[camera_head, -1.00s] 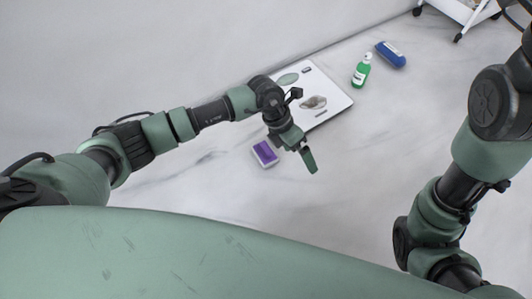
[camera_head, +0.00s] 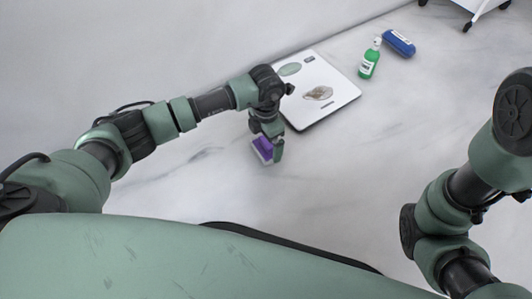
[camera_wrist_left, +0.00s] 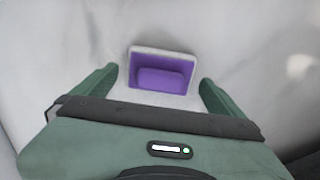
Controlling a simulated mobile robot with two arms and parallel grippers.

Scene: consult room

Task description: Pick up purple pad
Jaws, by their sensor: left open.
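The purple pad (camera_head: 262,147) lies on the marbled floor in the head view, in a white-edged shallow tray or case. It also shows in the left wrist view (camera_wrist_left: 163,79), with its white rim around it. My left gripper (camera_head: 267,156) is right over it, pointing down, and partly covers it in the head view. In the left wrist view the fingers of my left gripper (camera_wrist_left: 156,84) are spread apart, one on each side of the pad, with gaps between. My right gripper is out of view; only my right arm shows.
A white scale-like board (camera_head: 335,93) with a shell-shaped thing (camera_head: 318,93) lies just beyond the gripper. A green bottle (camera_head: 370,60) and a blue case (camera_head: 398,43) are farther right. A wheeled white stand (camera_head: 474,8) is at top right. Floor in front is clear.

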